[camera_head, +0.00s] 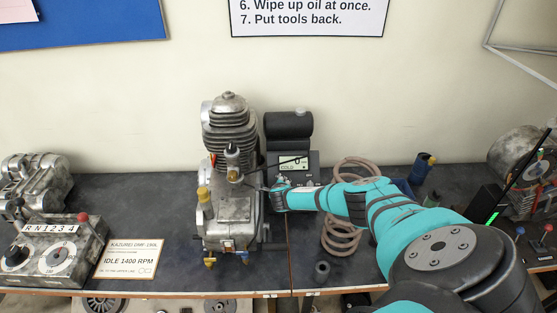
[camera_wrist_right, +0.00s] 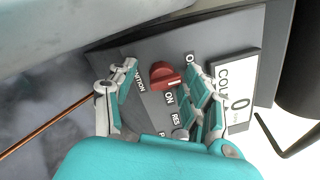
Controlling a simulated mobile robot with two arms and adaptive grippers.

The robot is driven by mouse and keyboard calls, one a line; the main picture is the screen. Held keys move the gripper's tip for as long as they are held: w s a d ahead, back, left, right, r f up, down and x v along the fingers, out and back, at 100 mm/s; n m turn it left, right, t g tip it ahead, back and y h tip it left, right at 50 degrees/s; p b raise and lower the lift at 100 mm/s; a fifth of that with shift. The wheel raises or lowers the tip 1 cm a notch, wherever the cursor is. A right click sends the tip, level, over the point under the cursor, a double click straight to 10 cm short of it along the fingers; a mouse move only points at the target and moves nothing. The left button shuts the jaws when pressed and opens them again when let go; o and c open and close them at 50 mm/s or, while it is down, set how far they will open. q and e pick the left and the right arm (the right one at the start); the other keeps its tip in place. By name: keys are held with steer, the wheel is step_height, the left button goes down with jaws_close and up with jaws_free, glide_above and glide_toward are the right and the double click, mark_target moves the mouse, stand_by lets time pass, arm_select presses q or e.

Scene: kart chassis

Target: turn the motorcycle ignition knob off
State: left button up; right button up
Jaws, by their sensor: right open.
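The red ignition knob (camera_wrist_right: 163,74) sits on a grey control panel (camera_wrist_right: 225,38) in the right wrist view. A white mark on the knob faces right, near the ON label. Another label starting with O, at the upper right, is partly hidden by a finger. My right gripper (camera_wrist_right: 158,72) is open, with one finger on each side of the knob; I cannot tell whether either touches it. In the head view the right gripper (camera_head: 277,187) is at the panel box (camera_head: 312,160) beside the engine, and the knob cannot be made out. My left gripper is not in view.
The engine (camera_head: 230,190) stands just left of the panel box. A gear control box (camera_head: 50,255) and an idle-speed card (camera_head: 131,258) are at the left. Bare bench (camera_head: 135,205) lies between them and the engine.

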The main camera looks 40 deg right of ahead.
steer(key=v, duration=1.2)
steer(key=shift+s, duration=0.1)
stand_by(0.4)
